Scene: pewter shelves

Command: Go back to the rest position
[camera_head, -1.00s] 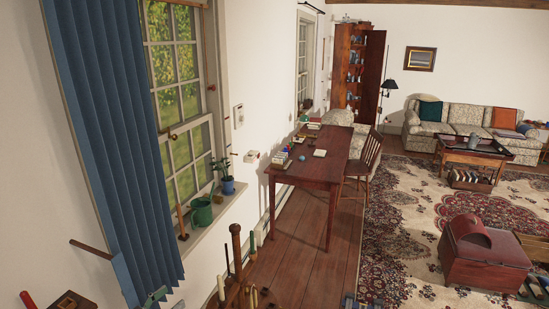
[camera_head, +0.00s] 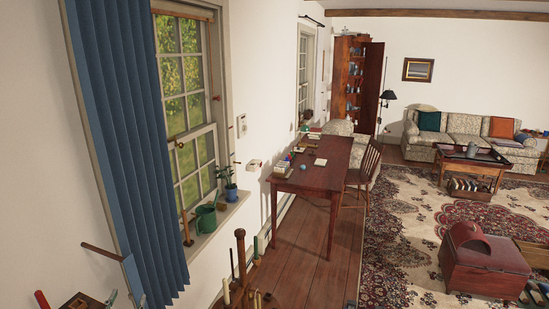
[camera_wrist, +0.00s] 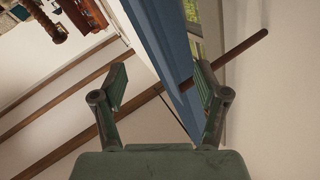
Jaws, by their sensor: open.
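My gripper (camera_wrist: 160,78) shows in the wrist view with its two green fingers spread apart. Nothing is held between them. Behind the fingers are a blue curtain (camera_wrist: 160,40), a long brown rod (camera_wrist: 245,47) and pale wall. I cannot make out my gripper clearly in the head view. The blue curtain (camera_head: 120,140) hangs there on the left beside a window (camera_head: 187,100).
A green watering can (camera_head: 206,218) and a potted plant (camera_head: 231,192) stand on the window sill. A wooden desk (camera_head: 318,177) with small items and a chair (camera_head: 365,175) stand beyond. A dark red chest (camera_head: 485,265) sits on the patterned rug (camera_head: 405,240). Bare floor shows beside the desk.

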